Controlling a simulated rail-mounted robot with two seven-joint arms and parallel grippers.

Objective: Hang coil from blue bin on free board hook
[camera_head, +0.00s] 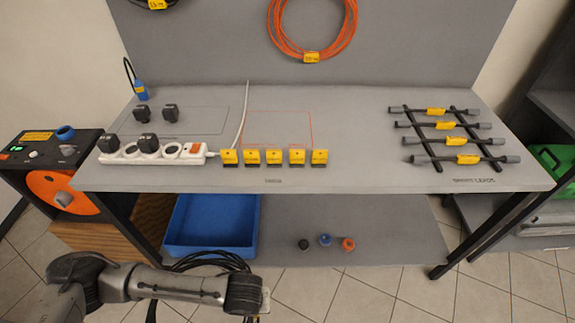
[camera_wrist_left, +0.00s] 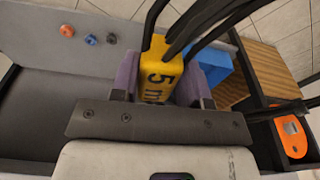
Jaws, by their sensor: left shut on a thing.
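My left gripper (camera_wrist_left: 163,84) is shut on the yellow "5 m" tag (camera_wrist_left: 160,62) of a black cable coil (camera_wrist_left: 200,25). In the head view the black coil (camera_head: 212,260) shows as several loops beside my left wrist, in front of the lower shelf. The blue bin (camera_head: 212,222) is on that shelf; its inside looks empty where visible. The bin (camera_wrist_left: 216,68) also shows behind the tag in the wrist view. The grey board (camera_head: 210,45) bears an orange coil (camera_head: 334,45) and, at the top left, a partly cut-off black coil (camera_head: 133,4). No free hook is in view. My right gripper is not in view.
The bench (camera_head: 350,140) carries a white power strip (camera_head: 130,157), several yellow-tagged blocks (camera_head: 274,157) and a rack of tagged leads (camera_head: 455,135). An orange reel (camera_head: 62,192) stands left. Small caps (camera_head: 325,240) lie on the shelf. The bench middle is clear.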

